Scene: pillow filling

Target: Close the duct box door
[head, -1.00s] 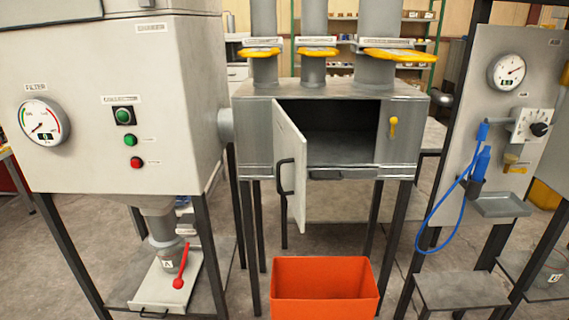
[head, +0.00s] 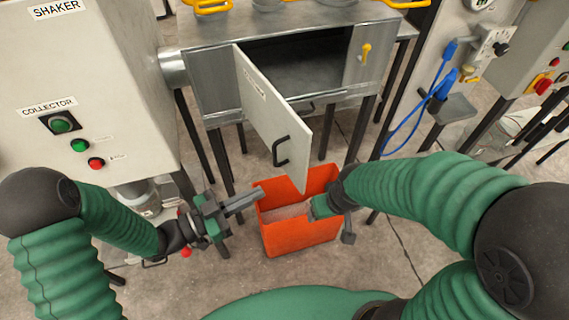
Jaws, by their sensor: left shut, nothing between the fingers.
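The duct box (head: 215,85) is a grey metal box at the top middle, with a dark open cavity. Its white door (head: 262,108) is hinged at the left side of the opening and stands open, swung out towards me. A black handle (head: 281,151) is on the door's outer face. My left gripper (head: 258,193) is shut and empty, below and left of the door's lower corner, apart from the handle. My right gripper (head: 328,208) is over the right side of the orange bin, right of the door. Its fingers are too unclear to judge.
The orange bin (head: 300,238) stands below the door and holds something pale. A yellow latch (head: 366,52) is on the box front, right of the opening. A white cabinet (head: 120,90) stands left. A panel with a blue hose (head: 409,128) stands right.

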